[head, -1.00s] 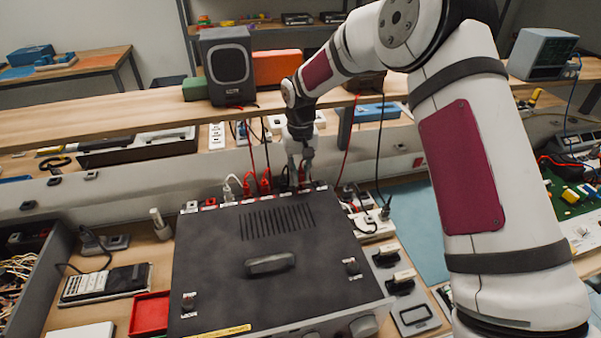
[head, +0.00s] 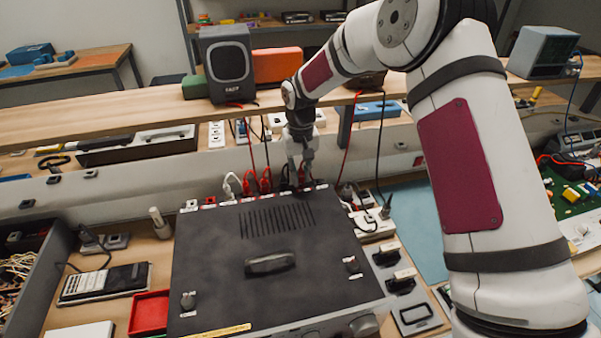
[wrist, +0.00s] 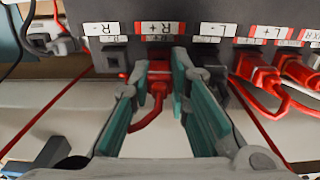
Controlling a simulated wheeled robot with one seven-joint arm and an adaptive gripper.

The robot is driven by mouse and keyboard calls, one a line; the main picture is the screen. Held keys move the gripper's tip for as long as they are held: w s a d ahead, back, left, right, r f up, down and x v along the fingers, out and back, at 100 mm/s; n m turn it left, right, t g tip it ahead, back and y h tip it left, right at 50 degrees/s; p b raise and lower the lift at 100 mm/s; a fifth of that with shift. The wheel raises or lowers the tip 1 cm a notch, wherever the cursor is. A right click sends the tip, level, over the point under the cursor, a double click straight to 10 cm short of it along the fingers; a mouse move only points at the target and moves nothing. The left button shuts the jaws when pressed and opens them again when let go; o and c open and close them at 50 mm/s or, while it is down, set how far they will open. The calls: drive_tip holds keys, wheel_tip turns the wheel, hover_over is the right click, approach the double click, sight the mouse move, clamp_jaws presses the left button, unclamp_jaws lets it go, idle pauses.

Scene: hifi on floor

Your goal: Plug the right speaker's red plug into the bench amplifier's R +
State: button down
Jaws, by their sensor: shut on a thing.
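The bench amplifier (head: 215,240) is a large dark box with a row of labelled sockets along its far edge. My gripper (head: 306,180) reaches down behind that edge. In the wrist view, my gripper (wrist: 156,88) is shut on a red plug (wrist: 158,70), whose red cable curls below it. A black plug (wrist: 214,72) is at L -.
Red plugs (wrist: 258,72) and cables crowd the amplifier's edge beside my gripper. A speaker (head: 227,65) stands on the shelf (head: 100,118) above. A red tray (head: 149,314) and a power strip (head: 372,228) flank the amplifier. Thin red cables hang from the shelf.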

drive_tip(key=shift+f+b, duration=0.5)
drive_tip(key=shift+f, duration=0.05)
idle(3.1)
drive_tip(key=c, duration=1.4)
unclamp_jaws()
drive_tip(key=shift+c, duration=0.2)
wheel_tip(320, 180, up, 17)
